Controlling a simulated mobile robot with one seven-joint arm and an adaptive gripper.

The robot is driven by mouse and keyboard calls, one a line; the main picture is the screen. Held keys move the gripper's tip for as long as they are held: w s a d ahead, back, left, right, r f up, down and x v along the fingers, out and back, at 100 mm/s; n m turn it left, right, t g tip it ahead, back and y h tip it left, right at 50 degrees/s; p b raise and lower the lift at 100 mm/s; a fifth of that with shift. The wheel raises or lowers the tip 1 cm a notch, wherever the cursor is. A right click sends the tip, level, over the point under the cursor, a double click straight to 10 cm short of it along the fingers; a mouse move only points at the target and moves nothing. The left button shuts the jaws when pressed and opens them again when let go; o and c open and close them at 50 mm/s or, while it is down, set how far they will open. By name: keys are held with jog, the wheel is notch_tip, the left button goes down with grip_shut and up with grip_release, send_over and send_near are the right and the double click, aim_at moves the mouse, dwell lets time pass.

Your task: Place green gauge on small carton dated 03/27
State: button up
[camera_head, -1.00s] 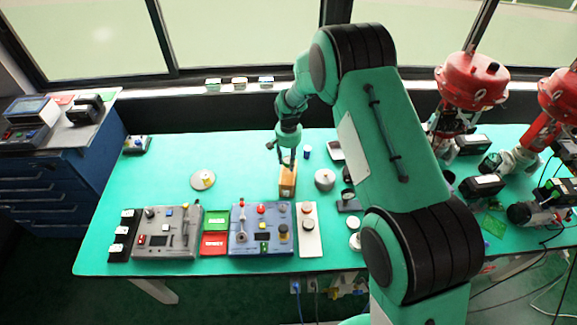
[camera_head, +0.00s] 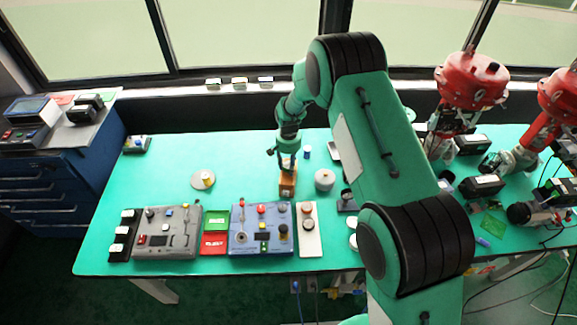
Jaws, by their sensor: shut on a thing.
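My gripper (camera_head: 287,166) points down over the middle of the table, at the top of a small orange-brown box (camera_head: 288,186). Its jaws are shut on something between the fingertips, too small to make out. I cannot tell whether that is the green gauge or part of the box. Three small pale items (camera_head: 240,84), possibly cartons, stand in a row on the window sill behind the table. Any dates on them are too small to read. I cannot pick out the green gauge for certain.
A grey control box (camera_head: 166,241), a blue control box (camera_head: 261,238) and green and red cards (camera_head: 215,219) line the table's front. A grey cylinder (camera_head: 325,180) stands right of my gripper. Red valve actuators (camera_head: 472,80) stand at right. The table's back left is mostly clear.

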jog(key=shift+f, duration=0.2)
jog(key=o, duration=1.2)
jog(key=shift+r, duration=0.15)
notch_tip(320, 180, up, 12)
jog(key=shift+r, duration=0.1)
dwell(0.5)
